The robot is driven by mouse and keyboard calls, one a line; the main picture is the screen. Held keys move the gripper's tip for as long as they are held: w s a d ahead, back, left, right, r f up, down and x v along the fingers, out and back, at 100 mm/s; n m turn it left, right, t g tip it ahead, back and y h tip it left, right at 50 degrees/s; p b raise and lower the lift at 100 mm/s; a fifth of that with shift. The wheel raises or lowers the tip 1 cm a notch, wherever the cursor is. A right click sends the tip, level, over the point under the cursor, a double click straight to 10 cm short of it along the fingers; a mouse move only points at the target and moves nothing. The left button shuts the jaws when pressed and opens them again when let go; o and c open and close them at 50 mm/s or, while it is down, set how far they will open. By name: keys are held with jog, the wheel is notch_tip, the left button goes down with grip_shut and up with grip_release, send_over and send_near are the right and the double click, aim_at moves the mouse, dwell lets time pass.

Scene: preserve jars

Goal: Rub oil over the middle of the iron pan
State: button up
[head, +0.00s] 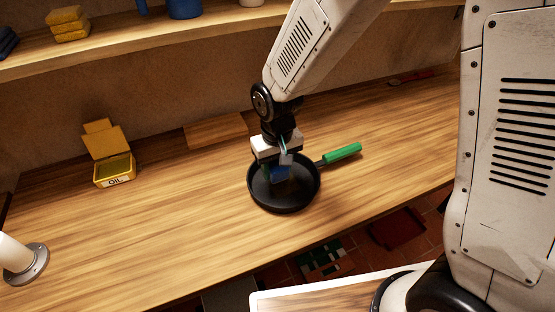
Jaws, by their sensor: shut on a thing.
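The iron pan (287,202) is black and round and sits on the wooden counter. Its green handle (342,153) points to the right. My gripper (283,161) is over the pan, pointing down, shut on a small blue thing (281,173), perhaps a cloth or pad. The blue thing is over the middle of the pan; whether it touches the pan floor I cannot tell. The yellow oil box (115,172), labelled OIL, stands at the left of the counter with its lid open.
A white post on a grey round base (27,265) stands at the front left. A wooden board (216,131) lies at the back. A shelf (120,48) with yellow blocks (68,23) and a blue container (184,8) runs above. The counter (180,225) left of the pan is clear.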

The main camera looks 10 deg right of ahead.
aim_at(277, 164)
jog(key=shift+r, duration=1.55)
jog(key=shift+d, duration=0.1)
